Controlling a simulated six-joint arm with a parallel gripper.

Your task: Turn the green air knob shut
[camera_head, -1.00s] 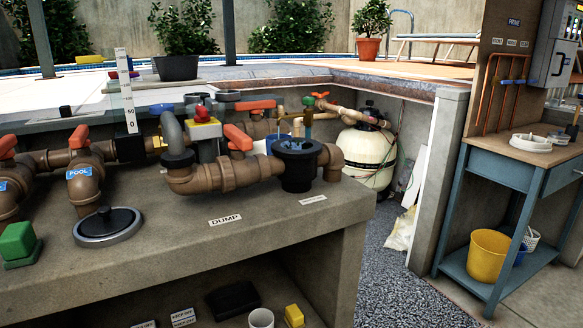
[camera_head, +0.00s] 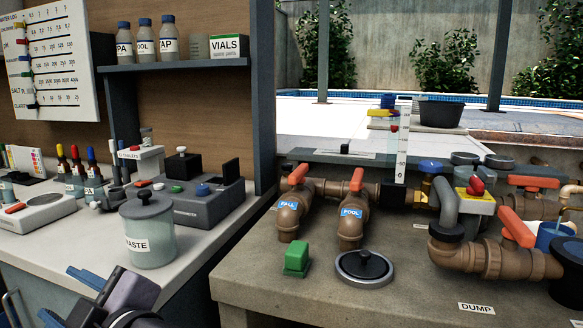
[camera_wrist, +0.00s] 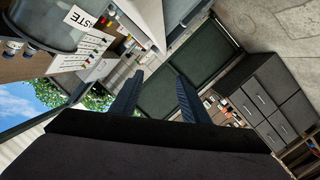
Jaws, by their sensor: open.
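A green block-shaped piece (camera_head: 297,258) stands on the concrete bench (camera_head: 400,300), left of a round black-and-grey lid. It may be the green air knob, but I see no label on it and cannot tell. My gripper (camera_wrist: 158,85) is open and empty in the wrist view, its two dark fingers apart. In the head view, part of my arm's end shows at the lower left, in front of the white counter and left of the green piece, well apart from it. The wrist view does not show the green piece.
A jar labelled WASTE (camera_head: 150,232) stands on the white counter near my gripper; it also shows in the wrist view (camera_wrist: 45,22). Brown pipes with red-orange handles (camera_head: 356,180) rise behind the green piece. A black-and-grey lid (camera_head: 364,267) lies beside it. The front bench top is mostly clear.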

